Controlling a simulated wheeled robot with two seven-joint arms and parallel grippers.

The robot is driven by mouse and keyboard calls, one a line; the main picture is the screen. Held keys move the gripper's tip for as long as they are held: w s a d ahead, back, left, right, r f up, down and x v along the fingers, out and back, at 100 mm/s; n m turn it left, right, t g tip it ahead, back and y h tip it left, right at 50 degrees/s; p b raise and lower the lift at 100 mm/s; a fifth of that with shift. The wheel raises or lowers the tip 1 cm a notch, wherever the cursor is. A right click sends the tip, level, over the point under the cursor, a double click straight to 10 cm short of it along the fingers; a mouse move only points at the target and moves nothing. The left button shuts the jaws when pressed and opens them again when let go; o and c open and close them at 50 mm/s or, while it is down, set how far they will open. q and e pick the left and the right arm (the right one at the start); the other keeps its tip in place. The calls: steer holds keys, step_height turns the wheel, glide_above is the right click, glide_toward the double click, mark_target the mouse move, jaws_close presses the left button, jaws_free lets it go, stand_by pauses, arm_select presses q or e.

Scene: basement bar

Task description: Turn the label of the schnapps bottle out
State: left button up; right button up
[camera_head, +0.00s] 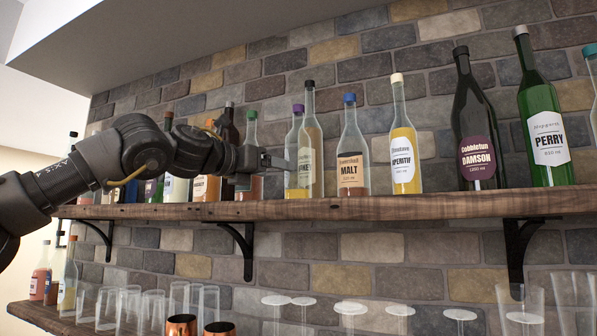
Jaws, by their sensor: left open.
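My left gripper (276,161) reaches in from the left above the shelf. It is open, with its fingertips pointing right, close to a clear purple-capped bottle (297,182) with pale yellow liquid; I cannot tell whether they touch it. A taller dark-capped bottle (312,135) stands right behind the purple-capped one. My right gripper is not in view.
On the wooden shelf (400,203), to the right, stand bottles labelled Malt (351,176), Aperitif (402,155), Damson (477,160) and Perry (546,140). A green-capped bottle (251,135) and several others stand behind my arm. Glasses and copper cups (181,325) stand below.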

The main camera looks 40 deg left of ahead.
mark_target(293, 173)
arm_select(q)
steer(key=w, duration=0.3)
steer(key=w+p, duration=0.1)
steer(key=w, duration=0.3)
steer(key=shift+w+d, duration=0.2)
steer(key=shift+w, duration=0.05)
steer(key=shift+w+d, duration=0.1)
steer(key=shift+w, duration=0.95)
